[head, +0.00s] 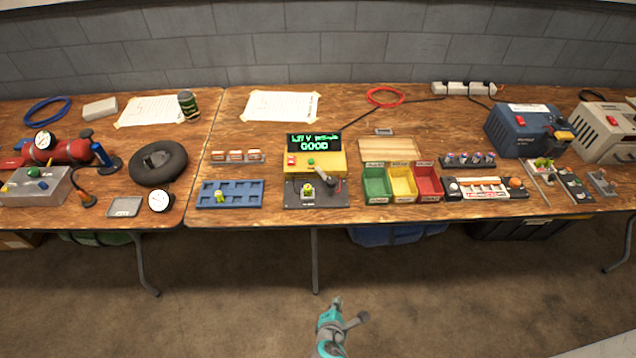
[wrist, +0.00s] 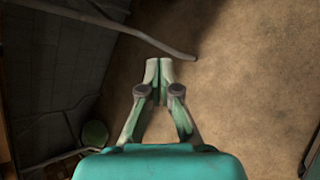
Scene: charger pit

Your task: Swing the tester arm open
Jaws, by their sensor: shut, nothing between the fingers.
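The battery tester (head: 316,164) stands at the middle of the bench, with a yellow body and a dark base. Its screen (head: 314,143) shows green text that ends in "GOOD". The tester arm (head: 327,180) is a small grey piece at the right of the base; its exact angle is too small to tell. A yellow-green cell (head: 308,190) sits in the tester's base, close to the arm. My gripper (head: 337,300) is in front of the bench, over the floor and well apart from the tester. In the wrist view my gripper (wrist: 159,65) has its fingertips together with nothing between them.
A blue tray (head: 204,200) with one cell is left of the tester. Green, yellow and red bins (head: 401,183) stand close on its right. A charger strip (head: 487,189) lies further right. A bench leg (head: 315,260) stands below the front edge. The floor around my gripper is clear.

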